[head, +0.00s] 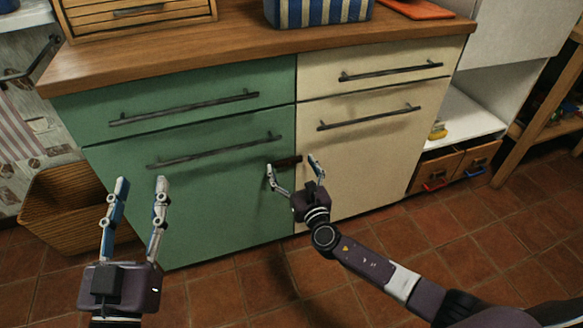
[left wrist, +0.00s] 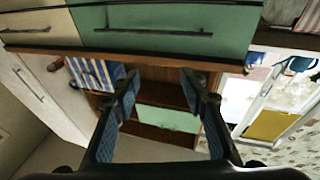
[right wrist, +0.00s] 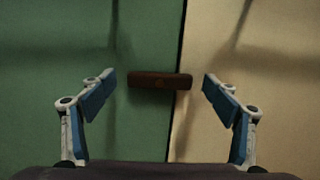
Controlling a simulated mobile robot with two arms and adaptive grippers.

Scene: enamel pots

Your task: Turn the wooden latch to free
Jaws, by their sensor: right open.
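The wooden latch (head: 287,161) is a short dark brown bar lying horizontally across the seam between the green door (head: 210,200) and the cream door (head: 365,165). It also shows in the right wrist view (right wrist: 160,81), with a round pivot near its middle. My right gripper (head: 293,168) is open at the latch, one finger to each side of the bar's ends; in the right wrist view neither finger touches it. My left gripper (head: 140,182) is open and empty in front of the green door, well left of the latch.
Dark bar handles (head: 215,150) run across the fronts above the latch. The wooden countertop (head: 240,45) holds a striped box (head: 318,12) and a slatted wooden box (head: 135,17). A wicker basket (head: 65,205) stands at the left. The tiled floor (head: 235,295) in front is clear.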

